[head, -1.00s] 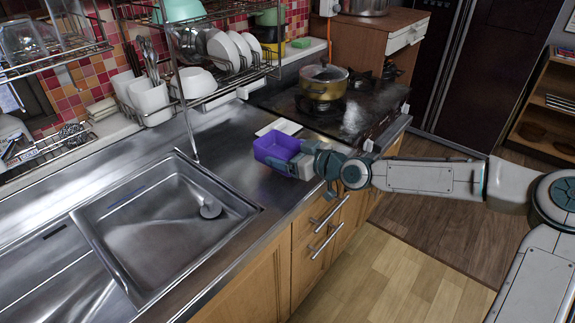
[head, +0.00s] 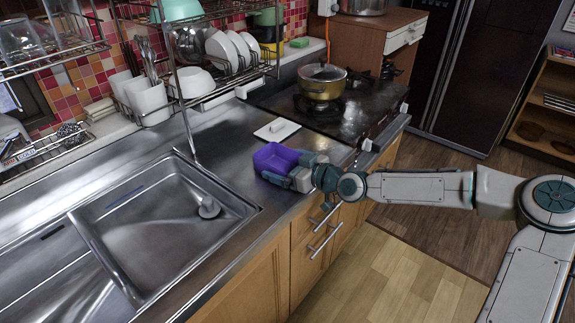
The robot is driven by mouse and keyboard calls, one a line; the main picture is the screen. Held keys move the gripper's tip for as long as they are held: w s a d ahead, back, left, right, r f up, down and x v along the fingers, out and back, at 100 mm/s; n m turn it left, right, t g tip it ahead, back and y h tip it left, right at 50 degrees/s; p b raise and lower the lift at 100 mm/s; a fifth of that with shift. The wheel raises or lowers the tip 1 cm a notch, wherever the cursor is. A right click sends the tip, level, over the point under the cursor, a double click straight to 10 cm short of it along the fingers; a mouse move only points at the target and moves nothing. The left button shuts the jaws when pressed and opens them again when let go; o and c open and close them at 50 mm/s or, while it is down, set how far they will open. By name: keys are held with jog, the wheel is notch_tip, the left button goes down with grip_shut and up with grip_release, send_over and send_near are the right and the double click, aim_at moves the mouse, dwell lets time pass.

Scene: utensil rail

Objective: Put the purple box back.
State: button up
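The purple box (head: 275,159) is a small open-topped container in the middle of the head view, over the steel counter between the sink and the stove. My gripper (head: 289,175) is at its right side, with a finger along the near wall. The gripper looks shut on the box, though the far finger is hidden. The box is roughly upright and low over the counter; I cannot tell whether it touches it.
The sink (head: 165,225) is to the left. A gold pot (head: 322,82) stands on the stove (head: 345,115). The dish rack (head: 225,80) with white plates and cups hangs behind. The counter's front strip is clear.

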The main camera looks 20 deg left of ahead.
jog(key=shift+r, duration=0.15)
jog(key=v, duration=1.2)
